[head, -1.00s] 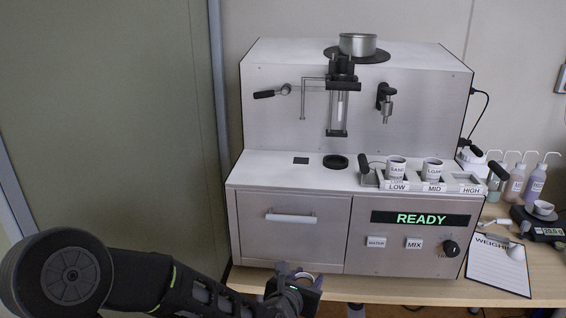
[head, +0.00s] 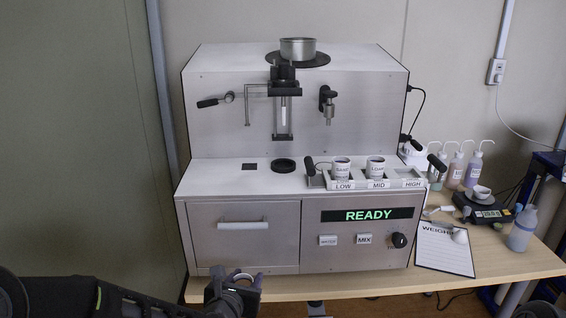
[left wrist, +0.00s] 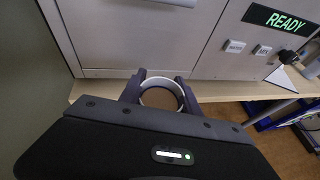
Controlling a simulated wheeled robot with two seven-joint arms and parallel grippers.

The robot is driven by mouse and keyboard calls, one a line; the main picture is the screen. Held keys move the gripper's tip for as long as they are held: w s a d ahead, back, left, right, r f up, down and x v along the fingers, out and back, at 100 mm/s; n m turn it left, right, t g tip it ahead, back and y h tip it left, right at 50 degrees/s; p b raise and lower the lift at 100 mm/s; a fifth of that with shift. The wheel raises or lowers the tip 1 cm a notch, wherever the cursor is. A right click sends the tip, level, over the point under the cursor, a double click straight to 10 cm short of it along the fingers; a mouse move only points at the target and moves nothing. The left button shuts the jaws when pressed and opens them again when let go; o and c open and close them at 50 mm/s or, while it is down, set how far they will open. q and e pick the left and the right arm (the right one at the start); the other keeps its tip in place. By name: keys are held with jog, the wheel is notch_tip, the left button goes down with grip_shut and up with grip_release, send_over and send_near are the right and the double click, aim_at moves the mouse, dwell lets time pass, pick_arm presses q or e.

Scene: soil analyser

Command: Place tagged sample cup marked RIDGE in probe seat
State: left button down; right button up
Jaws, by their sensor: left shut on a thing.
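My left gripper (head: 243,278) is shut on a small cup (left wrist: 162,94), in front of the analyser's lower left, at the table's front edge. The cup is open at the top, with a light rim and brown contents. Its label is hidden, so I cannot read whether it says RIDGE. A dark round ring (head: 284,165), which looks like the probe seat, lies on the analyser's deck below the vertical probe (head: 284,115). It looks empty. Two white cups stand in the rack, one marked SAND (head: 342,169) at LOW and one apparently LOAM (head: 376,168) at MID. My right gripper is not in view.
The analyser (head: 250,225) reads READY and has a drawer handle (head: 243,226) above my gripper. A lever (head: 215,101) and a nozzle (head: 327,104) stick out at the back. Bottles, a scale with a cup (head: 480,192) and a clipboard (head: 445,250) stand right.

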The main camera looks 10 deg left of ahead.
pick_arm(q)
notch_tip(320, 180, up, 8)
jog(key=p, duration=0.7)
jog(key=shift+d+r+p, duration=0.25)
jog(key=shift+d+p, duration=0.05)
jog(key=shift+p, duration=0.05)
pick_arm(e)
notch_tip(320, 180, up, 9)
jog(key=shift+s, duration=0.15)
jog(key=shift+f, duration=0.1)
